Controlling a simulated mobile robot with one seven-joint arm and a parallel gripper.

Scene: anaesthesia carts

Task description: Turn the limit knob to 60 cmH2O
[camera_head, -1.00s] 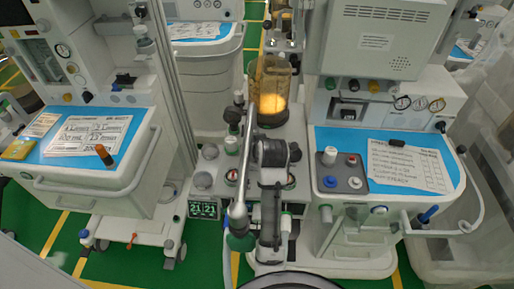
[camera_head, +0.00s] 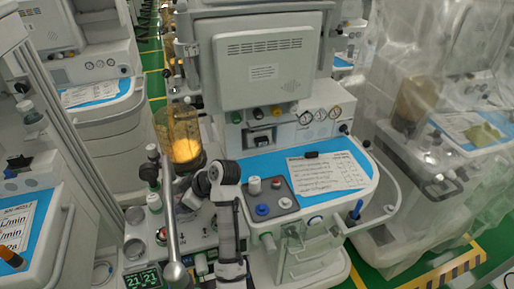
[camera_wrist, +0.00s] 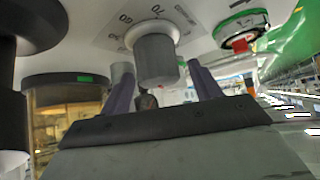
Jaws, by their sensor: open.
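A grey cylindrical knob (camera_wrist: 156,60) stands out from a pale panel in the wrist view. Dark numbers are printed around its white base, seen upside down and hard to read. I cannot make out a pointer mark. My gripper (camera_wrist: 160,72) is open, with one purple finger on each side of the knob in the picture. Whether the fingers touch it is not clear. In the head view my dark wrist and arm cover this knob, beside the amber-lit canister (camera_head: 180,140).
A red button with a green ring (camera_wrist: 240,43) is close on the right in the wrist view. The cart worktop (camera_head: 265,168) holds blue and red knobs and a paper sheet (camera_head: 325,173). A metal post (camera_head: 168,205) stands close left of my arm.

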